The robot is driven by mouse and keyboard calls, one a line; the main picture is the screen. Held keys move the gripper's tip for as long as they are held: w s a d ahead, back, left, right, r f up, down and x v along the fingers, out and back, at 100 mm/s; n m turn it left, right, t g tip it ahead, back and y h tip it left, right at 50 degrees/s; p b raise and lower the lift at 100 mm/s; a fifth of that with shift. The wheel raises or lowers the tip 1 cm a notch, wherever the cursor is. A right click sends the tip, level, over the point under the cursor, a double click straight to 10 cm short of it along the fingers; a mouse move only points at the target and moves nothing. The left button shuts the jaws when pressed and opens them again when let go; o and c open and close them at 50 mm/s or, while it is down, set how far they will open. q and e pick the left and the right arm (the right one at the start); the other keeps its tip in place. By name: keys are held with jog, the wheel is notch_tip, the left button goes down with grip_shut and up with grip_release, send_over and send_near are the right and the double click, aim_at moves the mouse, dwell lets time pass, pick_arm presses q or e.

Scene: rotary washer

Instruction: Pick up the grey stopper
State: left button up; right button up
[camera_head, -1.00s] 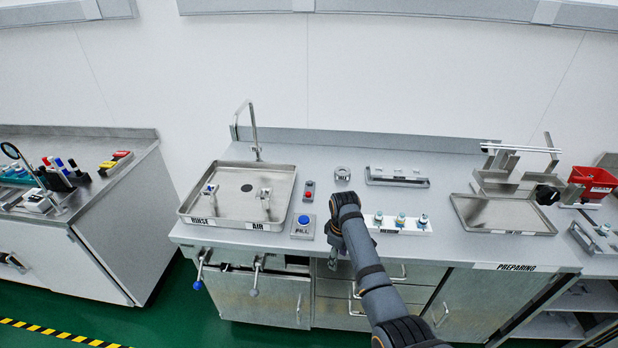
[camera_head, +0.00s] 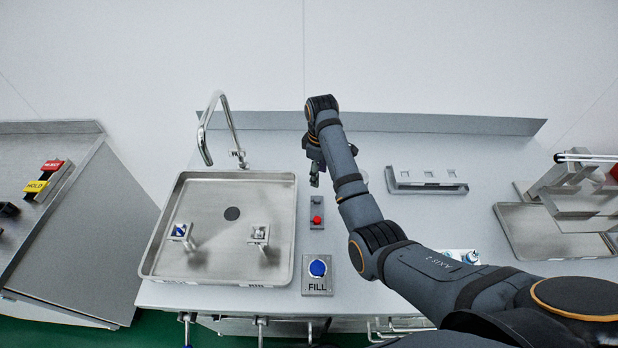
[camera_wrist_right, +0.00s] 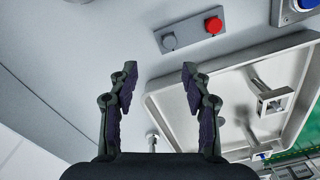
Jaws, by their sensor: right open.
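I cannot tell for sure which thing is the grey stopper. A dark grey disc (camera_head: 232,213) lies flat in the bottom of the steel sink tray (camera_head: 290,225). My right gripper (camera_head: 315,178) hangs over the counter to the right of the tap, behind the small red-button box (camera_head: 316,220). In the right wrist view my right gripper (camera_wrist_right: 157,78) is open, with nothing between its fingers. My left gripper is not in view.
The curved tap (camera_head: 226,125) stands left of my right gripper. A blue FILL button (camera_head: 318,268) sits in front. A metal rack (camera_head: 428,182) stands right of my arm. Small capped items (camera_head: 470,257) show partly behind my arm. Steel fixtures (camera_head: 259,234) stand in the sink tray.

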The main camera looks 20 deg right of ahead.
aim_at(317, 198)
jog(key=s+f+p, duration=0.1)
jog(key=s+f, duration=0.1)
jog(key=shift+s, duration=0.3)
jog(key=shift+w+f, duration=0.25)
jog(key=shift+f, duration=0.35)
jog(key=shift+w+f, duration=0.25)
jog(key=shift+f, duration=0.3)
jog(key=shift+w+a+f, duration=0.1)
jog(key=shift+f, duration=0.25)
jog(key=shift+a+f+p, duration=0.2)
jog(key=shift+f+p, duration=0.4)
jog(key=f, duration=0.3)
jog(key=shift+s+a+f, duration=0.1)
jog(key=shift+s, duration=0.1)
jog(key=shift+f, duration=0.1)
jog(key=c, duration=0.6)
jog(key=shift+c, duration=1.1)
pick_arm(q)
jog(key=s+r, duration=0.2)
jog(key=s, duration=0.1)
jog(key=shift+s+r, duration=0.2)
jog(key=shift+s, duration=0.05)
